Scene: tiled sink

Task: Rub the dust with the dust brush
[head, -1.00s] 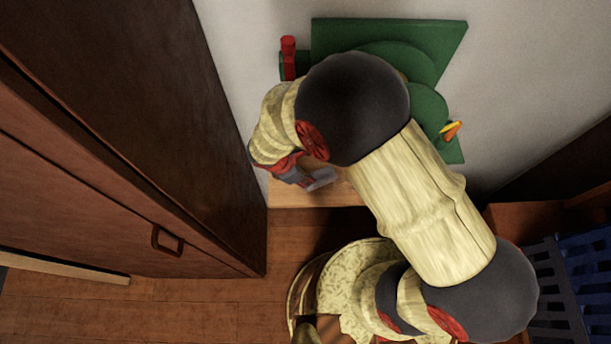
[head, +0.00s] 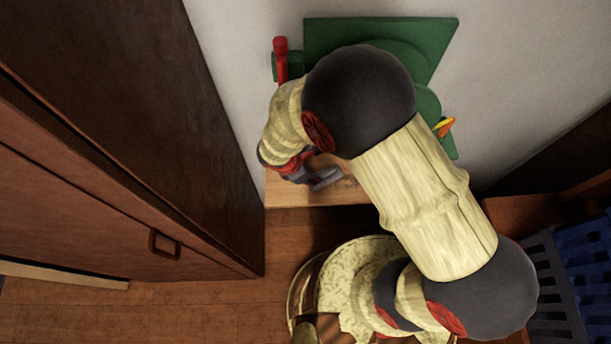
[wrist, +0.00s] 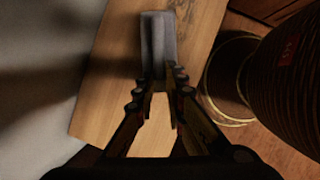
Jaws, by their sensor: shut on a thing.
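My gripper (wrist: 160,88) is shut on a grey, block-like thing, which I take to be the dust brush (wrist: 158,40). The brush sticks out beyond the fingertips over a light wooden board or tabletop (wrist: 105,100). Whether it touches the wood I cannot tell. In the head view the brush (head: 327,179) shows as a small grey piece at the end of my gripper (head: 305,174), above the wooden top (head: 300,195). My arm covers much of that top. I cannot make out any dust in either view.
A green board (head: 440,50) with a red upright piece (head: 281,60) and a yellow-orange piece (head: 444,126) stands by the white wall. A tall brown cabinet (head: 120,120) closes off the left side. A blue crate (head: 585,260) is at the right.

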